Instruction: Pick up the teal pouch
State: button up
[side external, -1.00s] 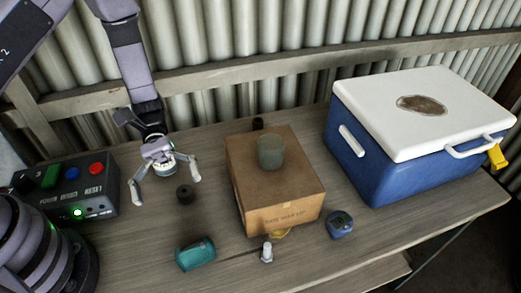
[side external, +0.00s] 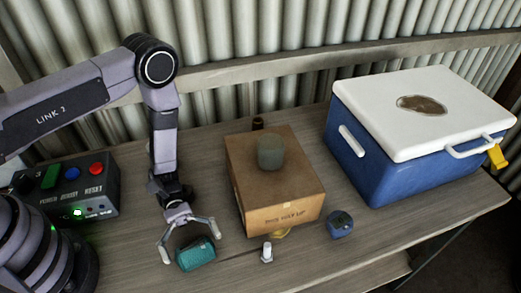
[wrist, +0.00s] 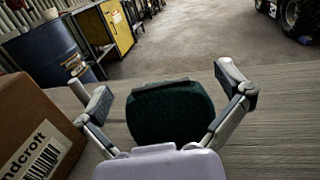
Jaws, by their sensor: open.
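The teal pouch (side external: 197,255) lies on the wooden bench near its front edge in the side view. In the wrist view the pouch (wrist: 168,112) looks dark green and sits between the two fingers. My gripper (side external: 191,257) is open, with one finger to each side of the pouch. In the wrist view my gripper (wrist: 167,90) shows gaps between the fingers and the pouch at the top; lower down, the right finger overlaps its edge, and I cannot tell if they touch.
A cardboard box (side external: 277,185) with a grey-green cup (side external: 271,152) on top stands right of my gripper. A small white object (side external: 267,252) and a blue round device (side external: 340,224) lie before it. A blue cooler (side external: 365,165) stands at right, a button box (side external: 90,190) at left.

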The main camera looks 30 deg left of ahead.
jog(key=shift+s+d, duration=0.2)
jog(key=shift+d, duration=0.1)
jog(key=shift+c, duration=0.4)
jog(key=c, duration=0.8)
jog(key=shift+o, duration=0.2)
